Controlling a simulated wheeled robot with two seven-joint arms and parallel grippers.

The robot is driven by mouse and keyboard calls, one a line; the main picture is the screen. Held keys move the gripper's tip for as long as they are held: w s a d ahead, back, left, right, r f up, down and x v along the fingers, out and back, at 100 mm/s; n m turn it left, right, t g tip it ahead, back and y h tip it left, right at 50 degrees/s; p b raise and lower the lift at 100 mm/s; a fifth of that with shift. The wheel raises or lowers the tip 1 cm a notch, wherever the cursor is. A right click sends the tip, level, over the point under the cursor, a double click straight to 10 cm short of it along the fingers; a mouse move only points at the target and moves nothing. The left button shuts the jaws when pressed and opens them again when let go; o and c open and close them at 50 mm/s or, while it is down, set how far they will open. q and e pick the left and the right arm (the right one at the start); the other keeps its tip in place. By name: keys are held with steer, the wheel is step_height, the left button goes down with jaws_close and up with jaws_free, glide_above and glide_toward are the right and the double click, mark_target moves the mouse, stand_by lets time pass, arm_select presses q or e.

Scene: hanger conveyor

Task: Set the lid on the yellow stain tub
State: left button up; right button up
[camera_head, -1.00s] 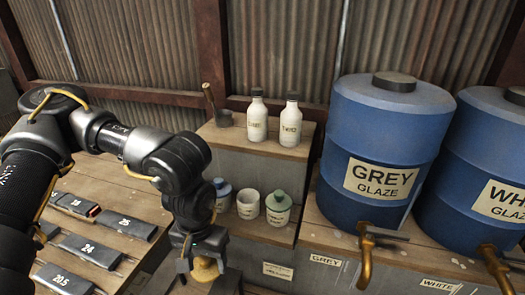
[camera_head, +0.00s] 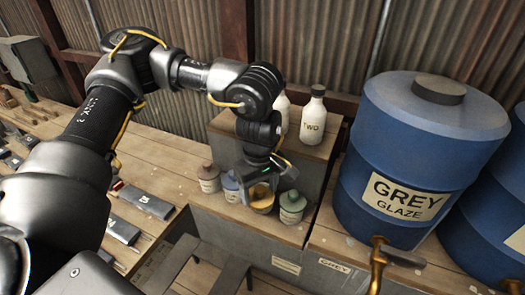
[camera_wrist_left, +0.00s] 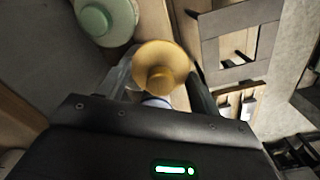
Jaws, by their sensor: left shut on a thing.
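My left gripper (camera_head: 262,180) points down over the row of stain tubs, shut on the yellow lid (camera_head: 262,196). In the left wrist view the lid (camera_wrist_left: 160,66) is a round yellow disc with a knob, between the two fingers. In the head view the lid overlaps the place of the lidless tub, between the blue-lidded tub (camera_head: 230,188) and the green-lidded tub (camera_head: 292,207). Lid and gripper mostly hide that tub, and I cannot tell whether the lid touches its rim. My right gripper is not in view.
A tub with a brownish lid (camera_head: 209,178) stands left of the blue one. The green-lidded tub (camera_wrist_left: 105,18) is close beside the lid. White bottles (camera_head: 313,115) stand on the upper shelf behind. A blue grey-glaze barrel (camera_head: 420,150) stands at right.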

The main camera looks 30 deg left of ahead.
arm_select(q)
steer(key=w+r+n, duration=0.1)
steer(key=n, duration=0.4)
steer(key=w+a+r+n+p, duration=0.1)
steer(key=n, duration=0.3)
steer(key=w+r+n, duration=0.1)
steer(key=n, duration=0.4)
steer(key=shift+w+a+r+n+p, duration=0.15)
steer(key=shift+n+p, duration=0.15)
steer(key=n, duration=0.2)
steer(key=w+r+n, duration=0.1)
steer(key=n, duration=0.3)
steer(key=shift+w+a+r+n+p, duration=0.15)
steer(key=shift+a+n+p, duration=0.15)
steer(key=shift+n, duration=0.1)
steer(key=shift+f+b, duration=2.5)
steer(key=shift+f, duration=0.4)
steer(key=shift+f+b, duration=0.3)
steer(key=shift+f, duration=0.7)
steer(key=o, duration=0.7)
